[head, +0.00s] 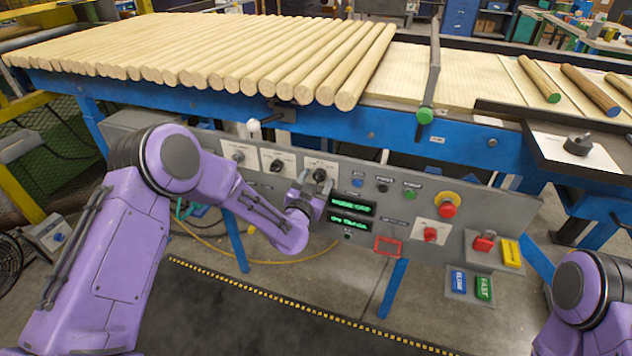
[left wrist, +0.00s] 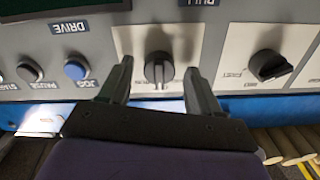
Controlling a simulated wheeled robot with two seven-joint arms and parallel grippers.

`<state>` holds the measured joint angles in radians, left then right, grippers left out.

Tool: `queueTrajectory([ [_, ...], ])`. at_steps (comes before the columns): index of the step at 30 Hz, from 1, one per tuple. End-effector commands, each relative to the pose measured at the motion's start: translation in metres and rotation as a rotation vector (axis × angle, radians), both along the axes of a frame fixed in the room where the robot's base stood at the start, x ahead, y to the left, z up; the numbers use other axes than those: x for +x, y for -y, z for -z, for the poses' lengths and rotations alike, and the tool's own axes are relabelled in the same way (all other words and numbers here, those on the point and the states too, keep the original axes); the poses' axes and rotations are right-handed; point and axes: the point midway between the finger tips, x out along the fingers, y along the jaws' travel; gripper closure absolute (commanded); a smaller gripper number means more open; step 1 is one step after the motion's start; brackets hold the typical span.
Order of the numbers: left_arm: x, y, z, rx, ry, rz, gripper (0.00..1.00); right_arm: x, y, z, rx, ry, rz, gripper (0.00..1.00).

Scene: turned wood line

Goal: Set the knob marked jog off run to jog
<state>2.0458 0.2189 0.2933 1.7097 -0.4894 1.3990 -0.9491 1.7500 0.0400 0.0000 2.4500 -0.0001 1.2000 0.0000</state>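The knob (left wrist: 158,68) is black with a grey grip bar, on a white plate of the control panel. Its lettering is too small and partly covered to read. In the left wrist view its bar stands about upright in the picture. My left gripper (left wrist: 159,75) is open, one finger on each side of the knob, with a visible gap to it on both sides. In the head view my left gripper (head: 316,180) is at the panel, in front of the knob (head: 320,174) and partly hiding it. My right gripper is out of view.
Another black knob (left wrist: 268,66) sits beside it. A blue button (left wrist: 76,69) marked jog is on the other side. A green display (head: 350,208) seems to read mode off. A red emergency button (head: 447,210) is farther right. Wooden rods (head: 200,50) lie above the panel.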

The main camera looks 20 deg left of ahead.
Motion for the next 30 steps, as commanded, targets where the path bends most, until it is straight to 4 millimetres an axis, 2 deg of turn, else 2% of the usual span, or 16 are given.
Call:
queueTrajectory([
  [1,0.000,0.000,0.000,0.000,0.000,0.000,0.50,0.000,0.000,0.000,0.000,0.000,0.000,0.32],
  [5,0.000,0.000,0.000,0.000,0.000,0.000,0.93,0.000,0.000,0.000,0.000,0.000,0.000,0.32],
  [17,0.000,0.000,0.001,-0.060,-0.002,0.000,0.93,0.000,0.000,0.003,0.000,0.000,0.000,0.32],
  [30,0.000,0.000,0.002,-0.396,-0.014,0.000,0.93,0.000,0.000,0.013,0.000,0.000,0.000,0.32],
])
